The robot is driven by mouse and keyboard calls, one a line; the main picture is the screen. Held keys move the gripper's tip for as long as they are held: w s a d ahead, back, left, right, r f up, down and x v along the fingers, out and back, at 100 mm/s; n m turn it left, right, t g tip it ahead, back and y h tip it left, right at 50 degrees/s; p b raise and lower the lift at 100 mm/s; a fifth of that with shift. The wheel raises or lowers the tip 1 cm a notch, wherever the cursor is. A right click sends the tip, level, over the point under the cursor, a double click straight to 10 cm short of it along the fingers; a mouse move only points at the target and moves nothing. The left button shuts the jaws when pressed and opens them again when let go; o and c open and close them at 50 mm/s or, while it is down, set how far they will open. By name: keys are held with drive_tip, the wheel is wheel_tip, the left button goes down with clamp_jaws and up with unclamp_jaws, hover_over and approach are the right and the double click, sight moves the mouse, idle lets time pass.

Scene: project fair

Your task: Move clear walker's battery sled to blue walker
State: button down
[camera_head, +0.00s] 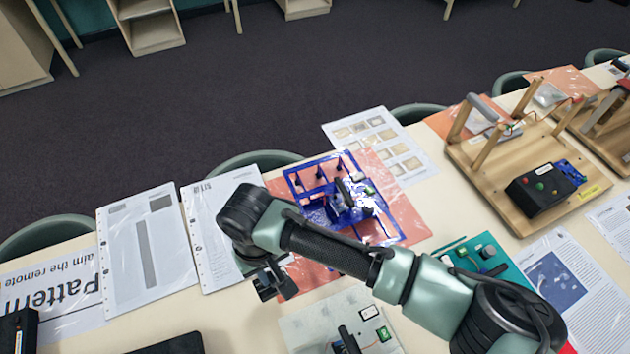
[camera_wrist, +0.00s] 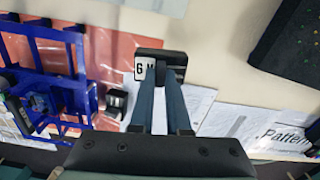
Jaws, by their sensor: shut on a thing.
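The blue walker (camera_head: 388,232), a blue frame with posts, stands on a salmon mat; in the wrist view its frame (camera_wrist: 52,55) is at the left. The pale, see-through plate (camera_head: 310,328) at the bottom centre of the head view appears to be the clear walker, partly cut off and behind my arm. My gripper (camera_wrist: 168,85) is shut on the battery sled (camera_wrist: 174,57), a black block with a white label reading "6" and a partly hidden letter. In the head view my gripper (camera_head: 270,283) is left of and nearer than the blue walker, apart from it.
A small black part (camera_wrist: 117,101) lies beside the blue frame. A teal board (camera_head: 480,258) and a wooden walker board (camera_head: 540,175) are to the right. Printed sheets (camera_head: 145,250) cover the left. A dark board (camera_wrist: 290,38) lies at the wrist view's upper right.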

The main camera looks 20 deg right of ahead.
drive_tip(key=w+d+r+n+b, duration=0.2)
drive_tip(key=w+d+r+n, duration=0.1)
drive_tip(key=w+d+n, duration=0.3)
drive_tip(key=w+d+r+n+b, duration=0.2)
drive_tip(key=w+d+n+b, duration=0.1)
drive_tip(key=w+d+n, duration=0.3)
drive_tip(key=d+n, duration=0.2)
drive_tip(key=n, duration=0.2)
drive_tip(key=shift+d+r+n, duration=0.2)
drive_tip(key=shift+r+n, duration=0.1)
drive_tip(key=shift+r, duration=0.1)
wheel_tip(320, 180, down, 7)
drive_tip(key=b, duration=0.5)
drive_tip(key=shift+w+b, duration=0.1)
drive_tip(key=shift+b, duration=0.25)
drive_tip(key=shift+r, duration=0.15)
drive_tip(key=shift+f+p, duration=0.55)
drive_tip(key=shift+f, duration=0.6)
idle(1.4)
